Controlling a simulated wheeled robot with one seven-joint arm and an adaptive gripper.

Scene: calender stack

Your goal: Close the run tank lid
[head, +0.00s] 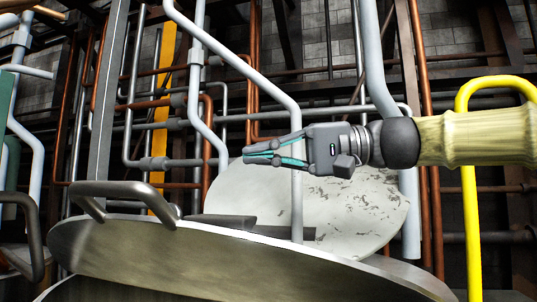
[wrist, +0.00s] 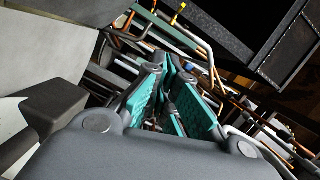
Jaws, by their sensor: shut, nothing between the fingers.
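A large round brushed-metal lid (head: 230,262) fills the lower front of the head view, tilted, with a bent tubular handle (head: 125,188) at its upper left. Behind it stands a pale, worn round plate (head: 350,210) with flaked patches; I cannot tell whether it belongs to the same tank. My gripper (head: 250,154) is above the metal lid and in front of the pale plate, pointing left. Its teal-padded fingers are shut and empty, apart from the handle. The fingers (wrist: 172,88) also show in the wrist view. The tank's opening is hidden.
A grey pipe (head: 296,150) runs down close to my gripper. Another dark handle (head: 28,235) is at the lower left. Grey and rust-red pipes crowd the back.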

